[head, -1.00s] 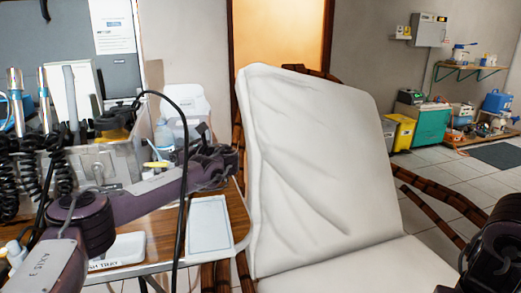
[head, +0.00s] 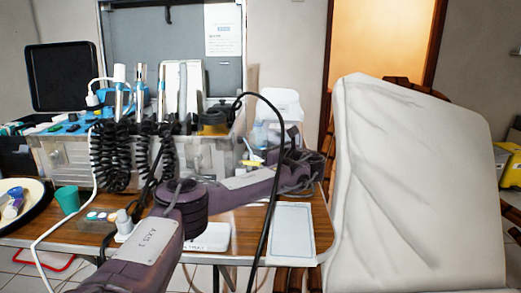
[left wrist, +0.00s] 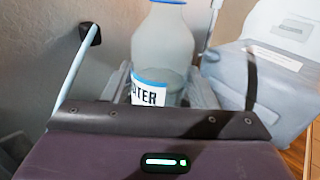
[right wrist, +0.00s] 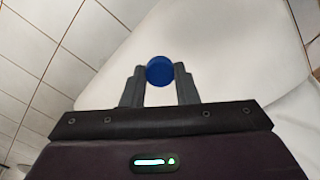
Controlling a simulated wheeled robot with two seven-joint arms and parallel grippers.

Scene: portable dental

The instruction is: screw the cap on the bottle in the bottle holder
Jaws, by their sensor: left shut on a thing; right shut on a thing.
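A clear bottle (left wrist: 162,50) with a blue neck ring and a label ending in "TER" stands upright in the left wrist view. Its top is cut off by the frame. My left gripper (left wrist: 165,92) is shut on its body, one finger on each side. In the head view the bottle (head: 259,134) shows small behind my left arm, and the fingertips are hard to make out there. My right gripper (right wrist: 160,82) is shut on a round blue cap (right wrist: 160,70), held at the fingertips. I cannot make out the bottle holder clearly.
The dental unit (head: 70,152) with coiled hoses and handpieces fills the table's left side. A black hose arches before my left arm. A white tray (head: 292,232) lies at the table's right. A white chair (head: 410,190) stands right of the table.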

